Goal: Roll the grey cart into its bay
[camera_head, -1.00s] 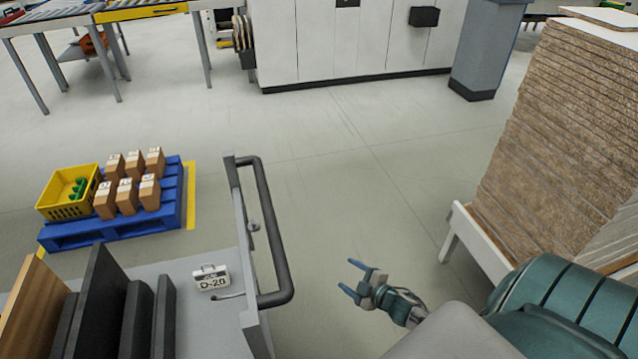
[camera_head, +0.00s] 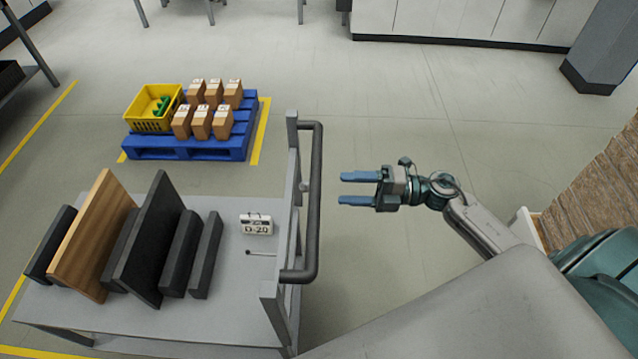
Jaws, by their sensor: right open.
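The grey cart (camera_head: 235,308) stands at the lower left, with its dark tubular handle (camera_head: 315,205) on its right side. My left gripper is not in view. The cart's wheels are hidden.
A blue pallet (camera_head: 190,148) carries a yellow crate (camera_head: 153,108) and several cartons, behind the cart. Yellow floor lines (camera_head: 38,125) run at the left and around the pallet. Stacked boards (camera_head: 600,190) stand at the right. The floor beyond my gripper is clear.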

